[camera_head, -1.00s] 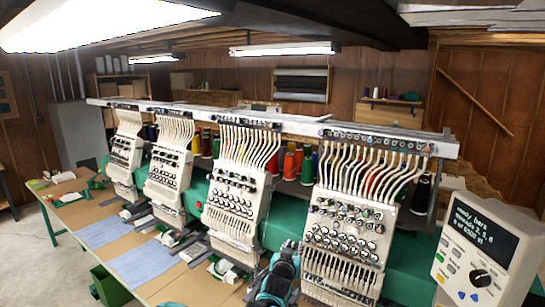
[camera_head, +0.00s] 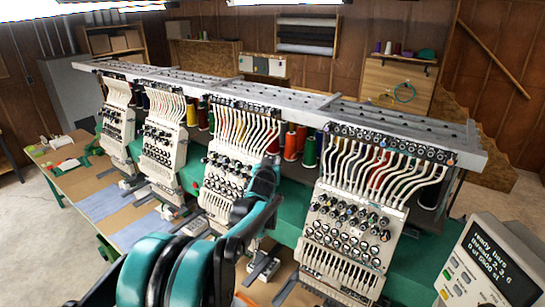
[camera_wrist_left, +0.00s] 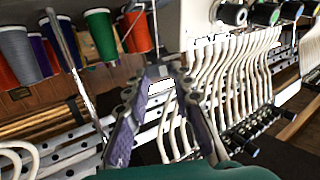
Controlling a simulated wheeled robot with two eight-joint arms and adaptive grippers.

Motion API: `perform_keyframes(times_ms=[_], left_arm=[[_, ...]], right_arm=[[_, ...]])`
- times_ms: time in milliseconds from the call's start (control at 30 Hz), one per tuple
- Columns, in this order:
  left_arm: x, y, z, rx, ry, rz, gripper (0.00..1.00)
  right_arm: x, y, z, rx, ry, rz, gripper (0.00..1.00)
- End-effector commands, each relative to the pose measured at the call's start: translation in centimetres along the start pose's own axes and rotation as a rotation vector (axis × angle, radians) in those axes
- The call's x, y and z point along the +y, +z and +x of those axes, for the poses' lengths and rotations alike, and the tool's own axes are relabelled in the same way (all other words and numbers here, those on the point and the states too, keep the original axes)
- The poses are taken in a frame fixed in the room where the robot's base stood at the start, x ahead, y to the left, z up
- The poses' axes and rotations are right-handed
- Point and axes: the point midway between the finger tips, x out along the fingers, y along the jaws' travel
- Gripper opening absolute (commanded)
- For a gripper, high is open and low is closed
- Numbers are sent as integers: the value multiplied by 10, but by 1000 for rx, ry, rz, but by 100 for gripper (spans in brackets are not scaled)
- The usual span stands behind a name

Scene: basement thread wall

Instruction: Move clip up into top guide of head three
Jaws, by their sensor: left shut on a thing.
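Several cream embroidery heads stand in a row in the head view. The third from the left (camera_head: 232,150) has curved tubes running up to a row of top guides (camera_head: 245,108) under the grey rail. My left gripper (camera_head: 268,168) is raised in front of this head's right side, below the top guides. In the left wrist view the gripper's fingers (camera_wrist_left: 165,70) close together near pale curved tubes (camera_wrist_left: 235,75). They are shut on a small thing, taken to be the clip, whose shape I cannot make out. My right gripper is not in view.
The rightmost head (camera_head: 350,225) stands close to my left arm. The long grey rail (camera_head: 300,100) runs above all heads, with coloured thread cones (camera_head: 291,143) behind. A control panel (camera_head: 485,265) stands at lower right. The wooden table (camera_head: 75,175) extends left.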

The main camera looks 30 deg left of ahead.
Motion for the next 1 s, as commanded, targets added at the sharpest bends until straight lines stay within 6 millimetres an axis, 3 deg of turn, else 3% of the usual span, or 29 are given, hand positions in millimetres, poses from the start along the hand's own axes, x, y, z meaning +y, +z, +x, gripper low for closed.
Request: perform_keyframes(times_ms=[600,1000], left_arm=[[1,53,11,0,1,0,13],[1,57,12,0,1,0,13]], right_arm=[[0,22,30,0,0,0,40],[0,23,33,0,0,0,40]])
